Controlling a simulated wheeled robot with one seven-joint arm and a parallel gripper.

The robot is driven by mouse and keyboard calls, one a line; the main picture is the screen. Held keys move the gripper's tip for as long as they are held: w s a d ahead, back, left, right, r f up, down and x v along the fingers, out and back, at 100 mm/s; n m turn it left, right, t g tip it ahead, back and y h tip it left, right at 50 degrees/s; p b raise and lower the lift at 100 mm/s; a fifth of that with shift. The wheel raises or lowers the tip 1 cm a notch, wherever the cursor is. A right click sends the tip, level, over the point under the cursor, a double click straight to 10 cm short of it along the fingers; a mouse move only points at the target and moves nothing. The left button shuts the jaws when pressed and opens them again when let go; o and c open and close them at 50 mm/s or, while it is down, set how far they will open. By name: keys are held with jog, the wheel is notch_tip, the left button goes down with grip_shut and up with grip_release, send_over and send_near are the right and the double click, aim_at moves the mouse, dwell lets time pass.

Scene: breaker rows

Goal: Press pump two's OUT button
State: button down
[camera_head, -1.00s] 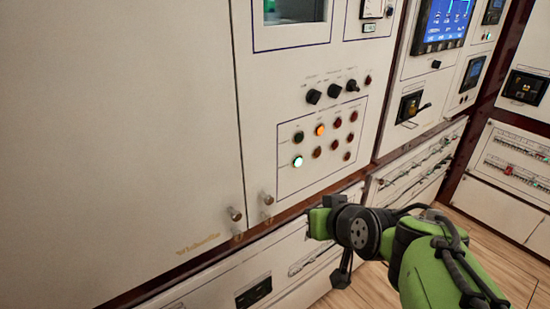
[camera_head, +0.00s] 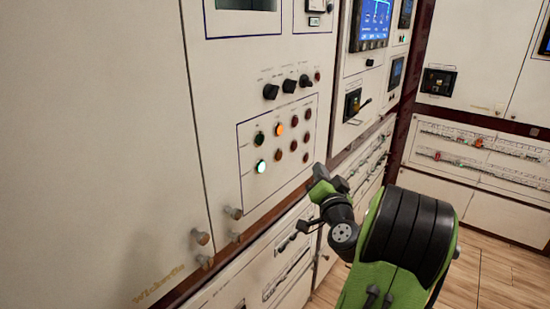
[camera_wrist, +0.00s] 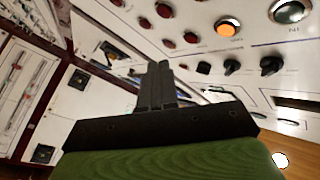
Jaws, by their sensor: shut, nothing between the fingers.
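A framed button panel (camera_head: 246,148) on the white cabinet carries several round buttons. A dark green button (camera_head: 259,138) and a lit orange button (camera_head: 279,128) are at its upper left. Below them are a bright lit button (camera_head: 261,166) and an unlit reddish button (camera_head: 278,155). More red buttons (camera_head: 294,120) are to the right. Labels are too small to tell which is pump two's OUT. My gripper (camera_head: 318,172) is shut and empty, at the panel's lower right in the picture, apart from the buttons. In the wrist view, its fingers (camera_wrist: 158,85) point toward the cabinet face.
Black rotary knobs (camera_head: 289,86) sit above the buttons. Round metal knobs (camera_head: 233,212) stick out at the cabinet's lower edge. A blue screen (camera_head: 373,20) and a dark breaker handle (camera_head: 354,103) are on the adjoining cabinet. Wooden floor (camera_head: 495,270) is open at right.

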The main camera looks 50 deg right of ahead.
aim_at(279, 156)
jog(key=w+p, duration=0.6)
jog(key=w, duration=0.2)
jog(key=shift+w+a, duration=0.4)
dwell(1.5)
jog(key=shift+w, duration=0.45)
jog(key=shift+w+a+p, duration=0.1)
jog(key=shift+w+p, duration=0.3)
jog(key=shift+p, duration=0.15)
jog(key=shift+s, duration=0.1)
dwell(0.5)
jog(key=shift+s+b, duration=0.75)
jog(key=shift+b, duration=0.15)
